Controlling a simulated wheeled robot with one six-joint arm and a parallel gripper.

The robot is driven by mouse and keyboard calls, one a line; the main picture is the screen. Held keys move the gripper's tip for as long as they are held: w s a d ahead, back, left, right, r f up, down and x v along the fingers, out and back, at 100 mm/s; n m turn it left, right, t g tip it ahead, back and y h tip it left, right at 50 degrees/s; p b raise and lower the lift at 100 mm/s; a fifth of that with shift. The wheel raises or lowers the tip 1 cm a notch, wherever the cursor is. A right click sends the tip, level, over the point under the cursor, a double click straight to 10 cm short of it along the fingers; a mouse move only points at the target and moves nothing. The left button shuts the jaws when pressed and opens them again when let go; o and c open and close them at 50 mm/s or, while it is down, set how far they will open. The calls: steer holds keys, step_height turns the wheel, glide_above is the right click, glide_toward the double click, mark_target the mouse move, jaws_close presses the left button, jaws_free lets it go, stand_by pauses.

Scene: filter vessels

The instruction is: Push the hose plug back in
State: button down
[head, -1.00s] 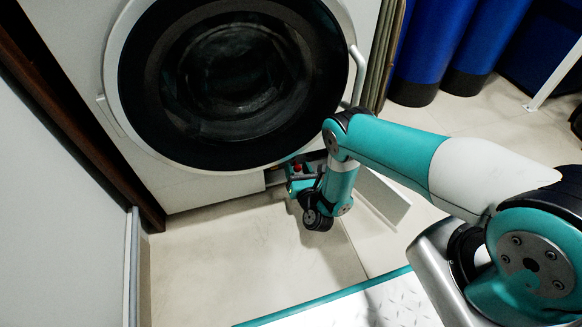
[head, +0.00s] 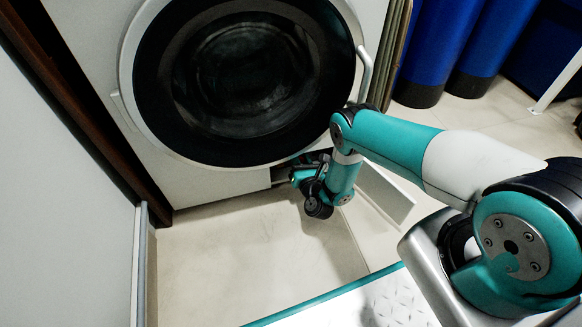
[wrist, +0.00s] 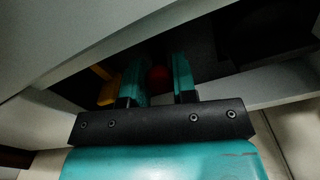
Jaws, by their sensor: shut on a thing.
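The washing machine (head: 215,182) has a low service opening under its round door. My gripper (head: 297,172) reaches into this opening, and its fingers are mostly hidden in the head view. In the wrist view, the two teal fingers of my gripper (wrist: 160,64) point into the dark opening. A round red thing, which looks like the hose plug (wrist: 157,75), shows between them, and the fingers are shut on it. The hose and the seat of the plug are too dark to make out.
The open flap (head: 384,192) stands just right of my wrist. A yellow part (wrist: 103,73) lies left of the fingers in the opening. A white wall panel (head: 75,170) is at the left. The floor (head: 235,240) in front is clear.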

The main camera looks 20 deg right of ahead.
steer(key=shift+w, duration=0.15)
steer(key=c, duration=0.9)
jaws_free()
steer(key=s+a+p, duration=0.1)
steer(key=s+p, duration=1.2)
steer(key=s, duration=0.4)
steer(key=shift+s+a, duration=0.15)
steer(key=shift+s, duration=0.05)
